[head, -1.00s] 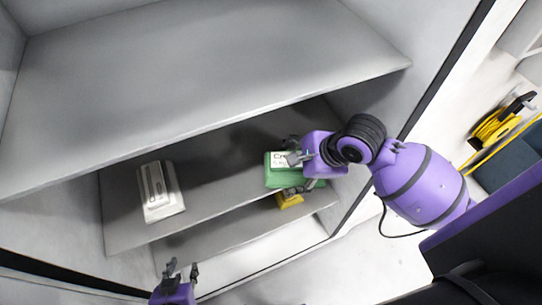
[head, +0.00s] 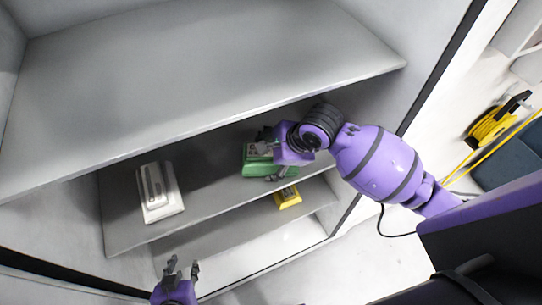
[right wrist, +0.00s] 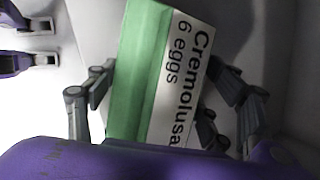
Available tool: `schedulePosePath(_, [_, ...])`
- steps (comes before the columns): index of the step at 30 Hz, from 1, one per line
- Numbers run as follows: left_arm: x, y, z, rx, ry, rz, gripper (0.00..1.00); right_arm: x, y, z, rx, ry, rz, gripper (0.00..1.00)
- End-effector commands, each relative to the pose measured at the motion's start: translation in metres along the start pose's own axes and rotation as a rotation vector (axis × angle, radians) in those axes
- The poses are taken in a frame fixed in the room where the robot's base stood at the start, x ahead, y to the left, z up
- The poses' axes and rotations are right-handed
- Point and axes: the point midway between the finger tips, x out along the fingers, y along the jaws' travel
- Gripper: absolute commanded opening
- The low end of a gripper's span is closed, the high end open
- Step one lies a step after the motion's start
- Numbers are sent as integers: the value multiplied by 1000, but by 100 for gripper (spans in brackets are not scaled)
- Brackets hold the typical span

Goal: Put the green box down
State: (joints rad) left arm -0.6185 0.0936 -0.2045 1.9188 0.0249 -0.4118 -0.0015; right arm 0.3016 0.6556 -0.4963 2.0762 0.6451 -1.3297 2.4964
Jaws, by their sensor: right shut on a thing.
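The green box (head: 256,166) is at the middle shelf (head: 215,183), in its right half. In the right wrist view the green box (right wrist: 140,60) shows its green side and a white label reading "Cremolusa 6 eggs". My right gripper (head: 268,160) is shut on it, with fingers on both sides, and partly hides it in the head view. I cannot tell whether the box touches the shelf. My left gripper (head: 182,269) is low in the head view, in front of the shelves, open and empty.
A white-grey box (head: 160,205) sits on the middle shelf to the left, with bare shelf between it and the green box. A yellow box (head: 288,198) sits on the lower shelf. The large upper shelf (head: 200,75) overhangs and is empty.

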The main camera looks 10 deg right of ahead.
Motion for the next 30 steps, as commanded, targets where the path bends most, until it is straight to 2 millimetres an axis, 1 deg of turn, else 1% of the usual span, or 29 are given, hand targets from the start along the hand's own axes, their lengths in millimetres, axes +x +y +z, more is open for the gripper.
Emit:
schedulePosePath(1, [0, 0, 0, 0, 0, 0, 32, 1, 0, 0, 1, -2, -2, 32])
schedulePosePath(2, [0, 0, 0, 0, 0, 0, 32, 1, 0, 0, 1, -1, 0, 78])
schedulePosePath(5, [0, -1, 0, 2, -1, 0, 32, 1, 0, 0, 0, -1, 0, 91])
schedulePosePath(6, [0, -1, 0, 2, -1, 0, 32, 1, 0, 0, 0, -1, 0, 93])
schedulePosePath(15, [0, -2, 1, 4, -1, -1, 32, 0, 0, 0, 0, 0, 0, 93])
schedulePosePath(18, [0, -2, 1, 4, -2, -1, 32, -4, 0, 0, 0, -1, -1, 93])
schedulePosePath(20, [0, -2, 2, 4, -4, -1, 32, -11, -1, 0, 0, -2, -2, 93])
schedulePosePath(23, [0, -2, 5, 4, -8, -1, 32, -27, 0, 0, -1, -1, -2, 93])
schedulePosePath(27, [0, -2, 3, 4, -5, -1, 32, -52, 0, 0, -1, -1, -2, 93])
schedulePosePath(30, [0, -2, 2, 4, -4, -2, 32, -65, 0, 0, 0, 0, -2, 93])
